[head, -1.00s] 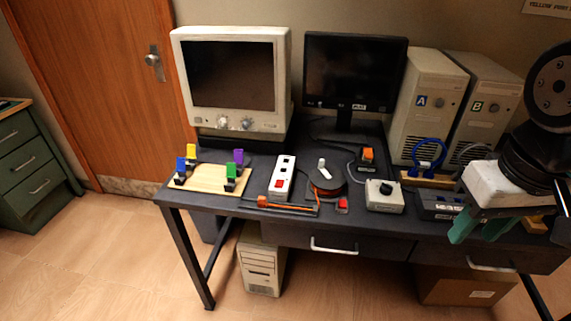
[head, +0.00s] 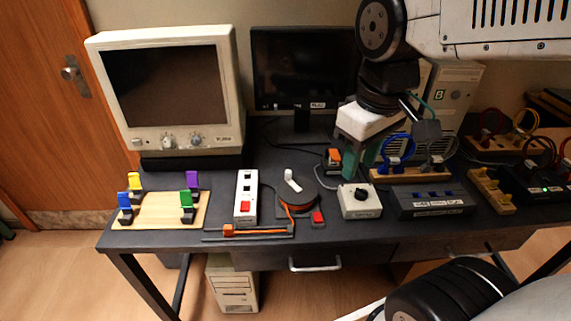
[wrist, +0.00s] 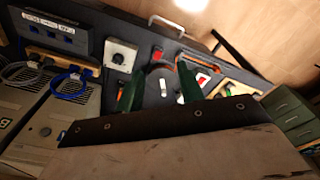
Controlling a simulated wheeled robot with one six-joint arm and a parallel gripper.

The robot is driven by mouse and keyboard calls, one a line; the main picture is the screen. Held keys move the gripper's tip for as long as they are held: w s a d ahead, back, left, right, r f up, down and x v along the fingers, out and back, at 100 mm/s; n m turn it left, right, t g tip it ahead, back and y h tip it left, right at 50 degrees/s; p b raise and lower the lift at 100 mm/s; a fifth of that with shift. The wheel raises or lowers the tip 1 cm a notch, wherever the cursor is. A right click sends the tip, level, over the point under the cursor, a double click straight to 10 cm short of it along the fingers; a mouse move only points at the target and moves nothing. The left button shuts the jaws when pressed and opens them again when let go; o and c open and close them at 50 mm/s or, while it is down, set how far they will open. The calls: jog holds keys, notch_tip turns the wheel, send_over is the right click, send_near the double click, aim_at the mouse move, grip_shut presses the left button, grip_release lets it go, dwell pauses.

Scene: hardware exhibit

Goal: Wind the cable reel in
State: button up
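The cable reel (head: 297,203) is a dark drum with orange cable on the black desk, with a white crank handle (head: 292,180) on top. Its orange cable (head: 262,232) runs out along a dark track at the desk's front edge to an orange end piece. A red button (head: 318,217) sits at the reel's front right. My gripper (head: 358,168) has green fingers and hangs behind and right of the reel, apart from it. In the wrist view my gripper (wrist: 161,68) has its fingers apart and empty, with the crank handle (wrist: 163,88) showing between them; the reel is partly hidden.
A white power strip (head: 246,197) stands left of the reel. A grey knob box (head: 360,200) stands right of it. An orange-switch box (head: 333,159) is behind, close to my gripper. Monitors (head: 305,70) stand at the back. A wooden board with coloured clips (head: 160,210) lies left.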

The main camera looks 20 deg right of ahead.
jog(key=w+a+f+n, duration=0.1)
jog(key=w+f+n, duration=0.1)
jog(key=w+n, duration=0.35)
jog(key=w+a+f+n, duration=0.1)
jog(key=w+f+n, duration=0.2)
jog(key=w, duration=0.6)
jog(key=n+g, duration=0.1)
jog(key=n, duration=0.5)
send_over(288, 171)
notch_tip(288, 171, down, 8)
jog(key=shift+s+f, duration=0.1)
jog(key=shift+s, duration=0.05)
jog(key=shift+f+n, duration=0.25)
notch_tip(288, 171, down, 8)
jog(key=shift+r, duration=0.25)
grip_shut()
